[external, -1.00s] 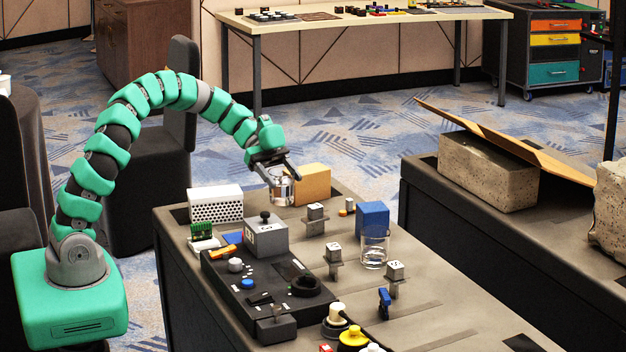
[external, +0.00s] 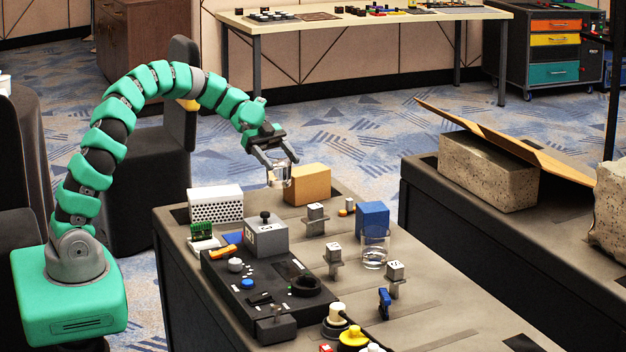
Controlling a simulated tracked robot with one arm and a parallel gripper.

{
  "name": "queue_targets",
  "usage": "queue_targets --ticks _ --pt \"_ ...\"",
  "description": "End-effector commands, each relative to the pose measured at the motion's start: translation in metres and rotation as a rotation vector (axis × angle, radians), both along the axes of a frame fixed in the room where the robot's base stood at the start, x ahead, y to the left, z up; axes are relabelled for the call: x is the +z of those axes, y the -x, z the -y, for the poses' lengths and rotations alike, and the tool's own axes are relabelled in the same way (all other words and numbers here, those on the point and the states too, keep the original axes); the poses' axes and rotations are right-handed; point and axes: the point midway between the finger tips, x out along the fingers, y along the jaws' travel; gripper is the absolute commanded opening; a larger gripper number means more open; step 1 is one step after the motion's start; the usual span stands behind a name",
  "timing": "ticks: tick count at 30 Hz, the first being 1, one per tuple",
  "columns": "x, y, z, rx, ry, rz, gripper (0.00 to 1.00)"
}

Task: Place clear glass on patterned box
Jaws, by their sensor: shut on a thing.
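My gripper (external: 281,163) is shut on a clear glass (external: 279,175) and holds it upright near the back of the dark table, just left of a tan box. From this angle I cannot tell the exact height of the glass. A white box with a dotted pattern (external: 217,204) stands at the table's back left corner, left of and below my gripper in the picture. A second clear glass (external: 374,253) stands on the table in front of a blue block.
The tan box (external: 308,184) is close beside the held glass. A grey block (external: 266,237) with a black knob sits on a dark control panel (external: 239,293). The blue block (external: 372,217) and several small grey pieces stand to the right. A speckled box (external: 487,172) is on another table.

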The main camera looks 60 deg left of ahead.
Motion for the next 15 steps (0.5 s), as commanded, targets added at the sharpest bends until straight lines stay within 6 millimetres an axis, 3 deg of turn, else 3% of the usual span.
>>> queue_targets --ticks 8,15 --pt "0.012 0.040 -0.042 0.092 0.001 0.004 0.29" --pt "0.023 0.087 -0.072 0.178 0.001 0.003 0.29"
